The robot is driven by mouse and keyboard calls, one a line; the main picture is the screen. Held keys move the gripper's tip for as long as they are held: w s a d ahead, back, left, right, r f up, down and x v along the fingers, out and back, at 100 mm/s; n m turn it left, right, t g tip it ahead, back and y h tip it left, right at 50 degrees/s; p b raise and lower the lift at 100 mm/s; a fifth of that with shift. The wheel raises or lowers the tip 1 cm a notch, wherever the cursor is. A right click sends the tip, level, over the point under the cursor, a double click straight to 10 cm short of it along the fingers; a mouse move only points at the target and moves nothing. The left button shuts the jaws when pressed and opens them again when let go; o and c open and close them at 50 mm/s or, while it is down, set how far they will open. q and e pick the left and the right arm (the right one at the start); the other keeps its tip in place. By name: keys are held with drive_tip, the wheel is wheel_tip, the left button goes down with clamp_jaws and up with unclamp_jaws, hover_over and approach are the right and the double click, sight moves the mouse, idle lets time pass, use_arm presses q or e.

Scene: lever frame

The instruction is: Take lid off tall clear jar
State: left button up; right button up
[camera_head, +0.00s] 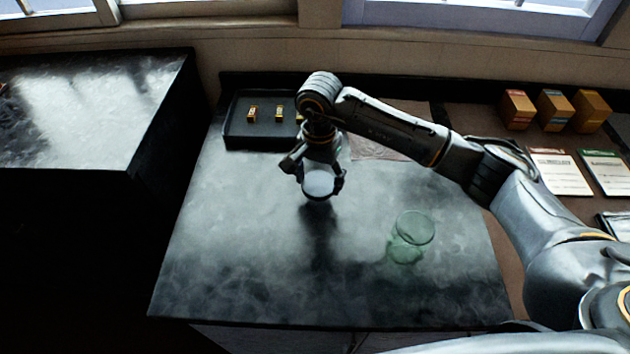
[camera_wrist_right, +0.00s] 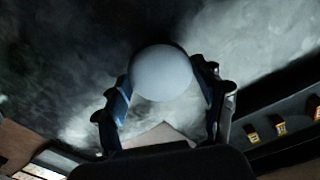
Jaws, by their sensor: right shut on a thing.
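The tall clear jar (camera_head: 408,240) stands on the dark countertop at the right, greenish and see-through, with its round top showing no lid on it. My right gripper (camera_head: 319,184) is over the middle of the counter, left of the jar and apart from it. It is shut on a pale round lid (camera_head: 318,183). In the right wrist view the lid (camera_wrist_right: 161,73) sits between the two fingers (camera_wrist_right: 165,98). A dark shadow lies on the counter below it. My left gripper is not in view.
A dark tray (camera_head: 238,124) with small yellow-and-dark items (camera_head: 251,113) stands at the back of the counter (camera_head: 250,260). Several boxes (camera_head: 555,108) and printed cards (camera_head: 560,172) are at the right. The counter's front and left are clear.

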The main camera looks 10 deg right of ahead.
sight(315, 181)
drive_tip(key=shift+w+a+f, duration=0.15)
drive_tip(key=shift+w+f, duration=0.1)
drive_tip(key=shift+w+a+f, duration=0.1)
drive_tip(key=shift+w+f, duration=0.05)
drive_tip(key=shift+f, duration=0.1)
wheel_tip(315, 181, down, 3)
drive_tip(key=shift+w+a+r+p, duration=0.1)
drive_tip(key=shift+p, duration=1.1)
drive_tip(key=shift+f, duration=0.4)
drive_tip(key=o, duration=0.8)
drive_tip(key=shift+b, duration=0.3)
drive_tip(key=o, duration=0.5)
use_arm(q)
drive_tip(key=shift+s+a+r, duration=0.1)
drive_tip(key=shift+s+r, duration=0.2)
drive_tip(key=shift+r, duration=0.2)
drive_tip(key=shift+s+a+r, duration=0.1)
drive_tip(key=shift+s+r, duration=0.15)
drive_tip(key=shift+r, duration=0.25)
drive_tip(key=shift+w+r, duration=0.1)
